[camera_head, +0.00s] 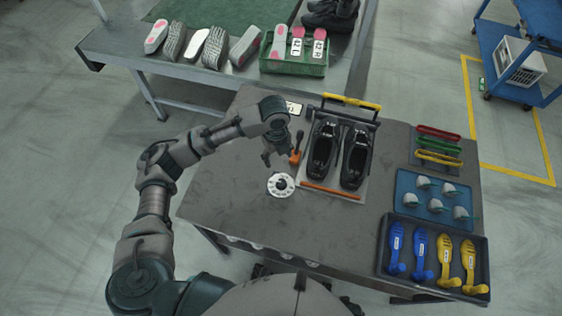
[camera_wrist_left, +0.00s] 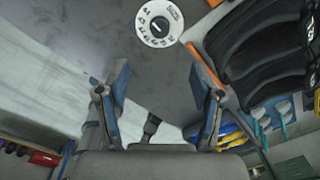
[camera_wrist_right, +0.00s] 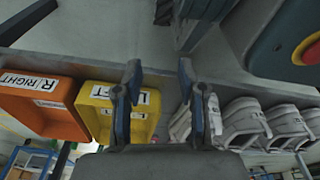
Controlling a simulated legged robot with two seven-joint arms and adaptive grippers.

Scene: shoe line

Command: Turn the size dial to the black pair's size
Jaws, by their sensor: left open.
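The size dial (camera_head: 281,186) is a white disc with dark marks and a black centre knob, flat on the grey table. The black pair stands upright right of the dial: a left shoe (camera_head: 322,148) and a right shoe (camera_head: 355,158). I cannot read a size on them. My left gripper (camera_head: 279,158) is open and empty, just above and behind the dial, apart from it. My right gripper (camera_wrist_right: 158,80) is open and empty in its own wrist view, outside the head view.
An orange bar (camera_head: 331,190) lies before the shoes. A green crate (camera_head: 275,67) holds inserts marked 42 on the back bench. A blue tray (camera_head: 405,205) and a dark tray (camera_head: 383,257) are right. The table's left front is clear.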

